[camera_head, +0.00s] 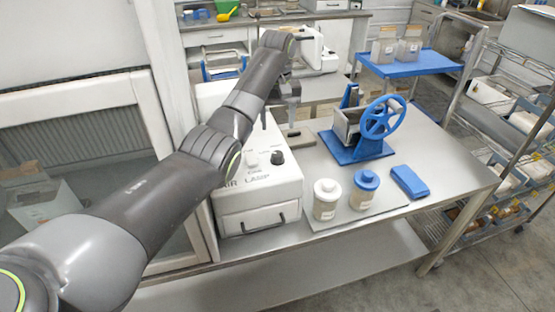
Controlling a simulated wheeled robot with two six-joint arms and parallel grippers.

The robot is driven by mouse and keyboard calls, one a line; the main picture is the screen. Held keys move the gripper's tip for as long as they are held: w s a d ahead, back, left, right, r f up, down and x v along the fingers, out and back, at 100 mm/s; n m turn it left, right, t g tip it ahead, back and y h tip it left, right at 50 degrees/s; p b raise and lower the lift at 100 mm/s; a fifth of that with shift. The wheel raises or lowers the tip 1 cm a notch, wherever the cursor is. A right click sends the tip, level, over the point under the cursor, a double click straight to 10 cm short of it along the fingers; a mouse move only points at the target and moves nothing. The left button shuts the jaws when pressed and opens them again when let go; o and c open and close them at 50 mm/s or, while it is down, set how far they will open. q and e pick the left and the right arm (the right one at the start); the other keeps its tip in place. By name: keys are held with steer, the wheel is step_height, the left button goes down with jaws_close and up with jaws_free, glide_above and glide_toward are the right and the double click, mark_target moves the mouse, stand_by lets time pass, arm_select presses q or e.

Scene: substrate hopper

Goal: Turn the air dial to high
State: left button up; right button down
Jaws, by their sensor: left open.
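A white control box (262,196) stands on the steel table with "AIR" and "LAMP" lettering on its sloped front panel. A black knob (277,158) sits on the panel's right side, and a pale knob (252,160) sits to its left. Small lettering near the knobs is too small to read fully, so I cannot tell which is the air dial or where it points. My left gripper (289,112) hangs above and behind the black knob, pointing down, open and apart from both knobs. My left forearm hides part of the box's left side. My right gripper is out of view.
A blue hand-wheel device (381,118) stands right of the box. A white-lidded jar (326,200), a blue-lidded jar (363,190) and a blue block (410,182) sit in front of it. The table's right end (455,165) is clear. A glazed cabinet frame (165,130) stands at left.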

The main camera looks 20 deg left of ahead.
mark_target(278, 153)
arm_select(q)
steer(key=f+p, duration=0.1)
steer(key=f, duration=0.3)
steer(key=f+p, duration=0.1)
steer(key=f, duration=0.4)
steer(key=shift+s+f+p, duration=0.2)
steer(key=shift+f+p, duration=0.1)
steer(key=shift+p, duration=0.05)
steer(key=shift+f, duration=0.6)
steer(key=c, duration=1)
